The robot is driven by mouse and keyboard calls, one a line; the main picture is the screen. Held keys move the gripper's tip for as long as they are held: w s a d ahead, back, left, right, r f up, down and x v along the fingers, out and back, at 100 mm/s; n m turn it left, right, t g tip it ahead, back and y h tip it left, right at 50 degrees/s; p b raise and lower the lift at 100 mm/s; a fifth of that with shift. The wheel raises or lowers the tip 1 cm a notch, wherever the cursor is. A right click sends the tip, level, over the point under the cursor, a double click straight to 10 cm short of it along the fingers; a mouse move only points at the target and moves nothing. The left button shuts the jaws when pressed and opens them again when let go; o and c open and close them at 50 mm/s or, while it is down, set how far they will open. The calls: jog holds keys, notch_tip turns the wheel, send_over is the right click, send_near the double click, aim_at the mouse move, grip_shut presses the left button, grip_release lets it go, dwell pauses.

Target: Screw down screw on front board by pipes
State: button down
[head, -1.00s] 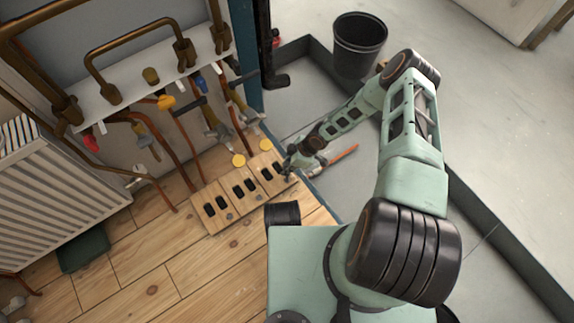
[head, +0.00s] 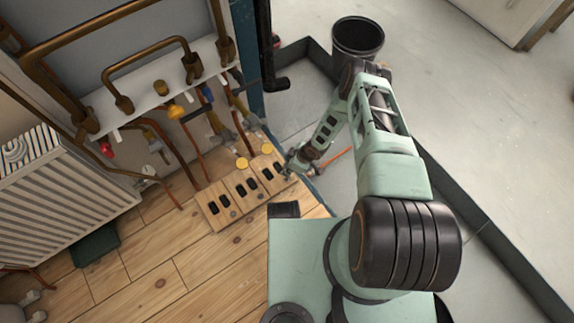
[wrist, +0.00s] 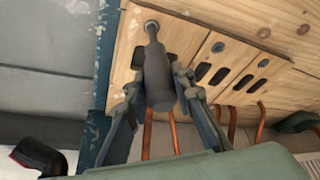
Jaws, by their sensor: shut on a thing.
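The front board is a light wooden panel (head: 221,221) with dark oval slots on the plank floor, in front of the pipes. In the wrist view the board (wrist: 190,40) fills the upper middle. My gripper (wrist: 158,88) is shut on a dark grey screwdriver (wrist: 158,78), fingers on both sides of its handle. The screwdriver's shaft points to a round screw (wrist: 152,26) near the board's end; its tip appears to meet the screw head, which it partly covers. In the head view my gripper (head: 292,165) is at the board's right end; the screwdriver is not clear there.
Copper pipes (head: 183,148) with coloured valves rise behind the board. A blue post (head: 246,55) stands at the right of the pipes. A black bucket (head: 358,38) and an orange-handled tool (head: 337,158) are on the grey floor. A white radiator (head: 60,190) is at left.

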jog(key=shift+r+m+p, duration=0.2)
jog(key=shift+m+p, duration=0.1)
jog(key=shift+p, duration=0.25)
jog(key=m+t+p, duration=0.1)
jog(key=m+p, duration=0.2)
jog(key=shift+h, duration=0.3)
jog(key=m+h, duration=0.1)
jog(key=m, duration=0.1)
jog(key=m+t, duration=0.1)
jog(key=m, duration=0.2)
jog(key=shift+f+t+h, duration=0.2)
jog(key=shift+t+h, duration=0.1)
jog(key=shift+h, duration=0.1)
jog(key=shift+n+b, duration=0.4)
jog(key=shift+n, duration=0.1)
jog(key=shift+r, duration=0.1)
jog(key=shift+r+p, duration=2.95)
jog(key=shift+r, duration=1)
